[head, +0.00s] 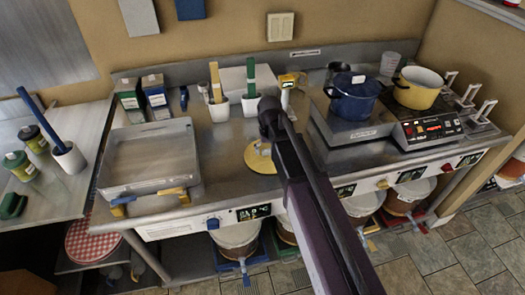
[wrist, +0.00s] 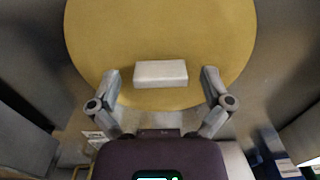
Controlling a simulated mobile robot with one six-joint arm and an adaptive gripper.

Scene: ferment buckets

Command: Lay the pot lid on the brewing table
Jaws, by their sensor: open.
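The pot lid is a round yellow disc (wrist: 160,30) with a white block handle (wrist: 160,73) in the wrist view. In the head view the lid (head: 254,160) appears to lie on the steel brewing table (head: 225,150), left of the cooker, partly hidden by my arm. My gripper (wrist: 160,76) is open, with one finger on each side of the handle and a gap on both sides. Its height above the lid is hard to judge. In the head view my arm hides the gripper.
A yellow pot (head: 418,92) stands uncovered at the right, next to a blue pot (head: 354,104). A large steel tray (head: 150,176) takes up the table's left part. White cups (head: 219,110) with tools and cartons (head: 154,91) stand behind. Some bare table lies beside the lid.

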